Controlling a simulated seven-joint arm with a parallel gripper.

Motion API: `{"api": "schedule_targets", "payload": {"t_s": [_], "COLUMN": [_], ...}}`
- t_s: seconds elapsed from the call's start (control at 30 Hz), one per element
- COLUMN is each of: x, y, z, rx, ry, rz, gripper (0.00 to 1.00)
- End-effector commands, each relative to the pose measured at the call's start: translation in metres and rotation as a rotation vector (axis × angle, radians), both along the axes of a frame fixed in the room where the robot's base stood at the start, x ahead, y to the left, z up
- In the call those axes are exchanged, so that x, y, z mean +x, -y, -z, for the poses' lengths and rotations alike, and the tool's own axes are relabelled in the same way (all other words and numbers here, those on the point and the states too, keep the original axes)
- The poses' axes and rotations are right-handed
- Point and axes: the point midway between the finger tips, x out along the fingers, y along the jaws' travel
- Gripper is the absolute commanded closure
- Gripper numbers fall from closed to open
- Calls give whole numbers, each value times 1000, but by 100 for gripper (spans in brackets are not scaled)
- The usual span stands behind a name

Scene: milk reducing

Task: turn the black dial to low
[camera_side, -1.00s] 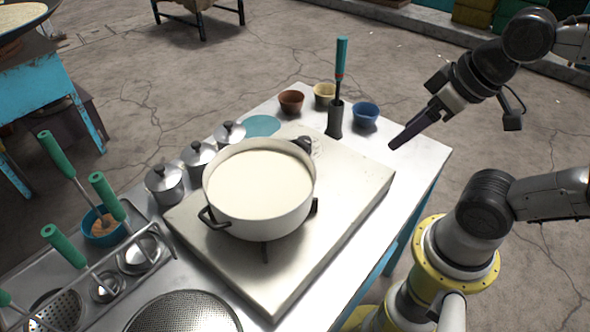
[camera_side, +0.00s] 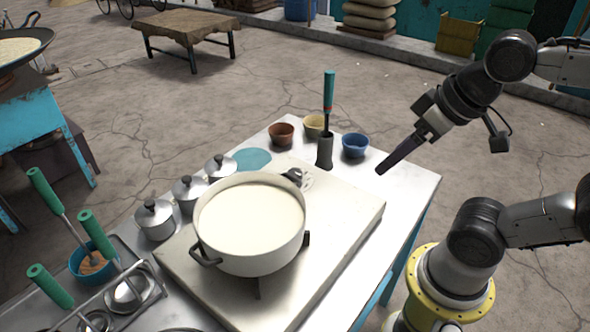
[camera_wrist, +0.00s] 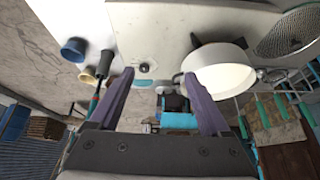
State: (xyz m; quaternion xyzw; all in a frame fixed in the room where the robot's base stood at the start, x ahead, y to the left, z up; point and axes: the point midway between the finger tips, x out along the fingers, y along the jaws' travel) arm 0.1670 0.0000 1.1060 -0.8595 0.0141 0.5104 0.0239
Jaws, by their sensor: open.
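The black dial (camera_wrist: 144,67) is small and sits on the pale stove top (camera_wrist: 165,20), with markings around it, in the wrist view. There it appears between and beyond my two purple fingers. In the side view a dark part (camera_side: 293,177) shows at the pot's far right rim beside printed markings; I cannot tell whether it is the dial or a pot handle. My gripper (camera_side: 380,171) is open and empty above the table's right edge, apart from the stove; it also shows in the wrist view (camera_wrist: 158,78). The dial's pointer setting is too small to read.
A white pot of milk (camera_side: 250,222) stands on the stove. Behind are a blue bowl (camera_side: 355,145), a brown bowl (camera_side: 281,134), a yellow bowl (camera_side: 314,125) and a holder (camera_side: 324,151) with a green-handled tool. Lidded tins (camera_side: 188,187) line the left. The stove's right side is clear.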

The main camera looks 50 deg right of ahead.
Motion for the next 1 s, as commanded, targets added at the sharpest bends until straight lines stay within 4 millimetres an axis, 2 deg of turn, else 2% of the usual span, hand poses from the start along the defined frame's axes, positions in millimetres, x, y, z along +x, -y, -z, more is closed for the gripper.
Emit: {"api": "schedule_targets", "payload": {"t_s": [0.1, 0.2, 0.33, 0.47, 0.63, 0.8, 0.9, 1.0], "x": [23, 48, 87, 132, 189, 237, 255, 263], "y": [1, 3, 8, 15, 27, 40, 47, 51], "z": [-24, -39, -50, -51, -33, 4, 28, 48], "rx": [21, 37, 53, 67, 79, 84, 84, 84], "ry": [-14, -48, -104, -172, -268, -366, -416, -456], "rz": [45, 86, 138, 192, 255, 299, 313, 322], "gripper": [19, 19, 19, 19, 19, 19, 19, 19]}}
